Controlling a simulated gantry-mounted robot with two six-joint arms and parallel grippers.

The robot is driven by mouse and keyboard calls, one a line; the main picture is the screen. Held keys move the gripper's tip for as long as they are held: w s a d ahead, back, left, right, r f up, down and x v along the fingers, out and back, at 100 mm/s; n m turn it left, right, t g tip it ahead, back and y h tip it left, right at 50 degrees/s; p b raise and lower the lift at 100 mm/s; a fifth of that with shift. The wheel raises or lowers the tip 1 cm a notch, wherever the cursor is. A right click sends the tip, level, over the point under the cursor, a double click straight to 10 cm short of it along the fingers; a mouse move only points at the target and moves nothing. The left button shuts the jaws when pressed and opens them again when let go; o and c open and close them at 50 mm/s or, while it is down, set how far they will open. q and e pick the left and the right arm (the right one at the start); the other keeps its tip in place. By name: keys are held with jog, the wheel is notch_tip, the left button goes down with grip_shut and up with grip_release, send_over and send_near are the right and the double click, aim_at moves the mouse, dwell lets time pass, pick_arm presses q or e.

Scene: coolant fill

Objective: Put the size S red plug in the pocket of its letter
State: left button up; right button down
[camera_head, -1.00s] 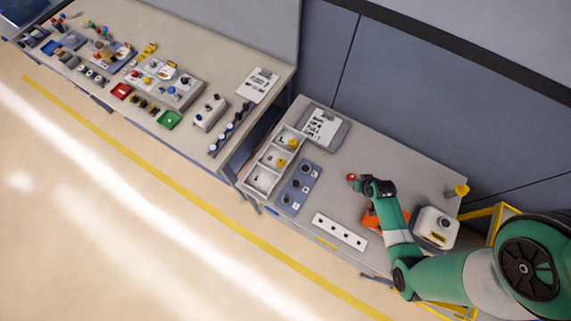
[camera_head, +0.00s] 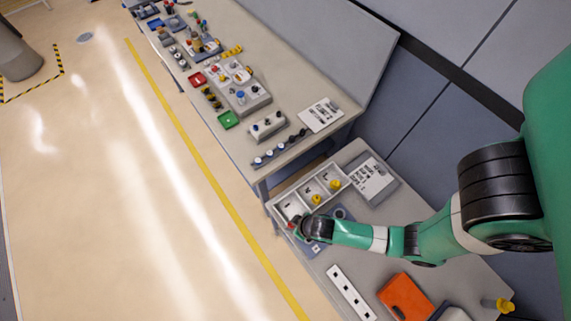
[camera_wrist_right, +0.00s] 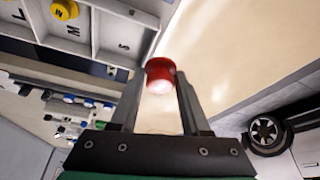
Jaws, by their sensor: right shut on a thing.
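My right gripper (camera_wrist_right: 160,80) is shut on the red plug (camera_wrist_right: 160,76), held at the fingertips in the right wrist view. In the head view, the right gripper (camera_head: 297,229) is by the near end of the grey pocket tray, with the red plug (camera_head: 291,224) at its tip. The pocket tray (camera_wrist_right: 95,45) carries letters, with M and S readable in the wrist view. The S pocket (camera_wrist_right: 123,22) looks empty, and the plug is beside that end of the tray, apart from it. A yellow plug (camera_wrist_right: 65,10) sits in the M pocket. My left gripper is out of view.
Another yellow plug (camera_head: 335,184) is in the far pocket. A blue-grey block with dark holes lies partly under my right arm. A white strip (camera_head: 350,292), an orange item (camera_head: 405,297) and a printed sheet (camera_head: 371,180) lie on the table.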

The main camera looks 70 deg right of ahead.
jog(key=a, duration=0.2)
jog(key=b, duration=0.9)
send_near(285, 204)
jog(key=shift+w+f+n, duration=0.4)
jog(key=shift+w+f, duration=0.4)
jog(key=shift+w, duration=0.1)
jog(key=shift+w+d+f, duration=0.1)
jog(key=shift+d, duration=0.15)
jog(key=shift+d+f, duration=0.1)
jog(key=shift+f, duration=0.15)
notch_tip(285, 204, down, 3)
jog(key=shift+d+f+b, duration=0.1)
jog(key=shift+f+b, duration=0.05)
jog(key=shift+b, duration=0.55)
jog(key=shift+w, duration=0.1)
